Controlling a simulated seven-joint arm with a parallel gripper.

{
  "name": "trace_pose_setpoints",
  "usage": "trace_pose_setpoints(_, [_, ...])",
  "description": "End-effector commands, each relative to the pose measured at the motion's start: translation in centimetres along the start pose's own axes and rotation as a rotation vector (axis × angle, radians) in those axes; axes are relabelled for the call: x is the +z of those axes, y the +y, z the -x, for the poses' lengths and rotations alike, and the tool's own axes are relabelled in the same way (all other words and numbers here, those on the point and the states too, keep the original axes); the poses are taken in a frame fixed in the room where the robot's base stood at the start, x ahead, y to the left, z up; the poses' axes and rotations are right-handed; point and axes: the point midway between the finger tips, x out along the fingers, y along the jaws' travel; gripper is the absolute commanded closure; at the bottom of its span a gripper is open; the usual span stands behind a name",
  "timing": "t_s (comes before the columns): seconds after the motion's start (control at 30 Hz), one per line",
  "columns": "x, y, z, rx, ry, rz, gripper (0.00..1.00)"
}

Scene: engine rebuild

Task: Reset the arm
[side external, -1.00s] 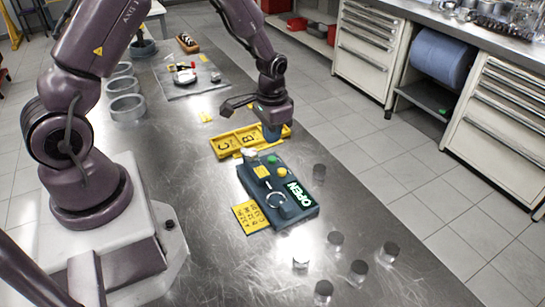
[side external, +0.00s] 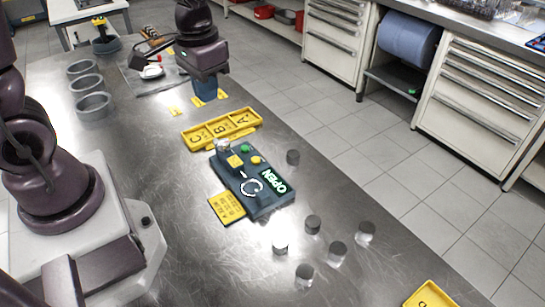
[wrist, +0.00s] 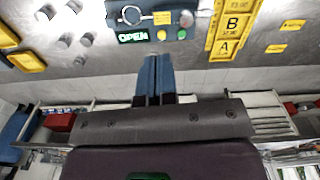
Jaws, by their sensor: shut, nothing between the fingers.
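My gripper (side external: 205,90) is raised over the bench, beyond the yellow tray, pointing down and holding nothing. In the wrist view its blue fingers (wrist: 155,62) are together with nothing between them. The yellow tray (side external: 222,130) marked C, B, A lies on the bench nearer the camera than my gripper, apart from it. The dark blue box (side external: 262,203) with a lit green OPEN sign sits in front of that tray. The OPEN sign (wrist: 135,37) and the tray (wrist: 231,30) also show in the wrist view.
Several small metal cylinders (side external: 337,250) stand right of the box. Another yellow tray (side external: 430,296) is at the lower right. Grey rings (side external: 93,104) line the left of the bench (side external: 150,190). A mat with tools (side external: 160,85) lies behind. Drawer cabinets (side external: 480,110) stand across the aisle.

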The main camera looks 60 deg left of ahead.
Motion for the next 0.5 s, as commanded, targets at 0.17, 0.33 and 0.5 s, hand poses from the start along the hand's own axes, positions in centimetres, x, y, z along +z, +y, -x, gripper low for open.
trace_pose_setpoints(0.17, [3.8,1.4,5.3,0.0,0.138,-0.018,1.0])
trace_pose_setpoints(0.33, [7.0,2.4,8.6,0.009,0.281,-0.05,1.0])
trace_pose_setpoints(0.5, [8.5,3.0,10.8,0.019,0.411,-0.082,1.0])
